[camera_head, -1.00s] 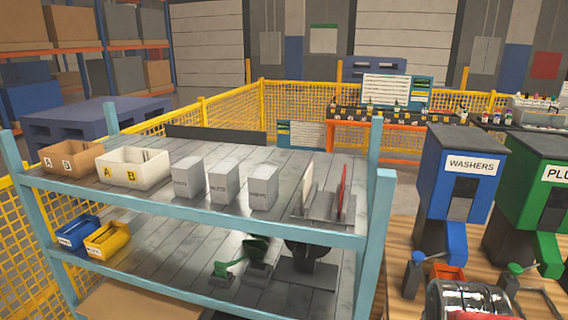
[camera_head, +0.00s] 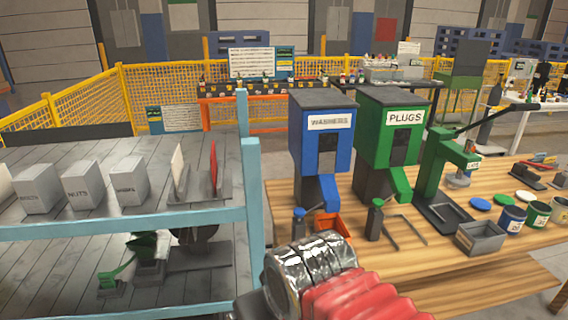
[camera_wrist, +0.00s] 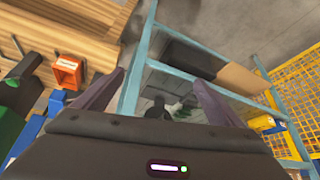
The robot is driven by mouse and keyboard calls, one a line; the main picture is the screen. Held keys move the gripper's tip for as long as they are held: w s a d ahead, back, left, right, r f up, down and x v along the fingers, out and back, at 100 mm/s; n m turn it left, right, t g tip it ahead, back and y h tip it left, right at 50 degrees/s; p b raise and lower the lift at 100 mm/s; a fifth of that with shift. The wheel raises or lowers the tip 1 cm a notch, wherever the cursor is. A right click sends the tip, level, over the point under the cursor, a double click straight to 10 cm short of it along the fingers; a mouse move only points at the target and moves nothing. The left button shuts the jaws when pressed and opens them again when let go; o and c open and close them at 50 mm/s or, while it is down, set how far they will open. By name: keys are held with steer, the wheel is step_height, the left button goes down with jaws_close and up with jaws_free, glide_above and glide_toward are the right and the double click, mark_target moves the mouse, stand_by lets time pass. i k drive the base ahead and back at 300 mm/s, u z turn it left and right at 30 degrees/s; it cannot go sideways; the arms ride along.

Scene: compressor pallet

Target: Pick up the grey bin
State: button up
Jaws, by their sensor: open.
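A small open grey bin (camera_head: 480,238) sits upright on the wooden workbench (camera_head: 450,270), right of centre in the head view. It stands in front of the green press and left of several paint-like tins. I cannot make it out in the wrist view. My gripper (camera_wrist: 160,88) shows in the wrist view with its two dark fingers spread and nothing between them. It points towards the blue shelf rack, away from the bin. In the head view only my arm shows, and the gripper itself is out of sight.
A blue washers dispenser (camera_head: 322,150) and a green plugs dispenser (camera_head: 392,140) stand on the bench, with an orange bin (camera_head: 332,226) below the blue one. A green press (camera_head: 440,175) stands behind the grey bin. The blue shelf rack (camera_head: 252,200) is left of the bench.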

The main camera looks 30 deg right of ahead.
mark_target(480, 237)
steer(key=z, duration=3.7)
